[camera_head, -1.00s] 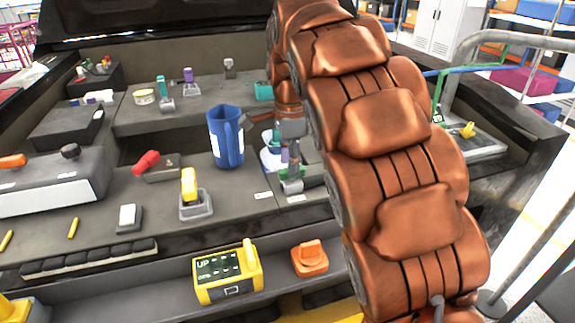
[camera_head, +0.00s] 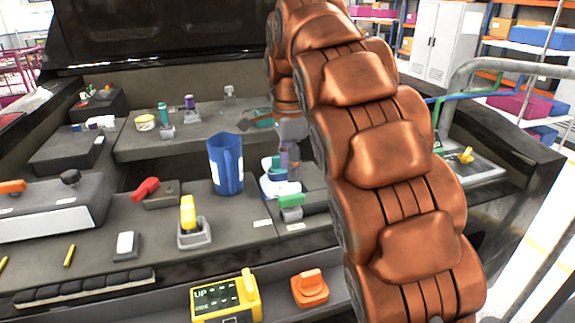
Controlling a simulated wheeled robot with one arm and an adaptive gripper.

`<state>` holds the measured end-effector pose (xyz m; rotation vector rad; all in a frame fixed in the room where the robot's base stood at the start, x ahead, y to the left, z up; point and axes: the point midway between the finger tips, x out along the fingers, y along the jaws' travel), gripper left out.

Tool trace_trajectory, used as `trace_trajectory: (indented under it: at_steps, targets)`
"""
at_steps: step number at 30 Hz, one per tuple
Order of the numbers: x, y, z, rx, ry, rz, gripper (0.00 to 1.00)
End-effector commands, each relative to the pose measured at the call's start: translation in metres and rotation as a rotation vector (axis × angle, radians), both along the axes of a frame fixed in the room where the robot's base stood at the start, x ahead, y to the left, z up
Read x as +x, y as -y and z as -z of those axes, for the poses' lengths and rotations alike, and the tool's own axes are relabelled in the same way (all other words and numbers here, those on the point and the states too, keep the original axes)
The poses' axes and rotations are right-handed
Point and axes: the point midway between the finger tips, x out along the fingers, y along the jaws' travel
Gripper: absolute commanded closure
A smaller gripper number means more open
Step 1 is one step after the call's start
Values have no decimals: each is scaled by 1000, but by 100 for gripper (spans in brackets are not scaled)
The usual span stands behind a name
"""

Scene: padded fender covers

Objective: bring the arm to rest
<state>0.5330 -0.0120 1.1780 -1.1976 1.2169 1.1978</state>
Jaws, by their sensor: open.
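My copper-coloured arm (camera_head: 390,150) rises large through the right half of the view and bends over at the top. Its end comes down behind the bend to my grey gripper (camera_head: 291,148), small and partly hidden by the arm. The gripper hangs near a white and teal item (camera_head: 278,180) and above a green-topped grey block (camera_head: 291,207). Nothing is seen held in it. The jaws are open, though the fingertips are hard to make out.
A blue pitcher (camera_head: 226,163) stands left of the gripper. A yellow-handled grey block (camera_head: 191,222), a yellow control box (camera_head: 226,298) and an orange knob (camera_head: 309,287) are nearer. A metal railing (camera_head: 520,66) runs at the right. Dark stepped shelves fill the left.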

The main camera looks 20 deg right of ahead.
Motion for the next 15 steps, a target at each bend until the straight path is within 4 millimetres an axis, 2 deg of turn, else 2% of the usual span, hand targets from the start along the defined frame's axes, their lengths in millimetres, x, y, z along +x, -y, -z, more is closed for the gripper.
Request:
trace_trajectory:
  at_steps: [5,8,11,15]
  targets:
    - [-1,0,0,0,-1,-4,54]
    - [-8,0,1,1,-4,-31,54]
    - [-23,1,3,2,-8,-94,54]
    - [-54,3,13,5,-23,-228,54]
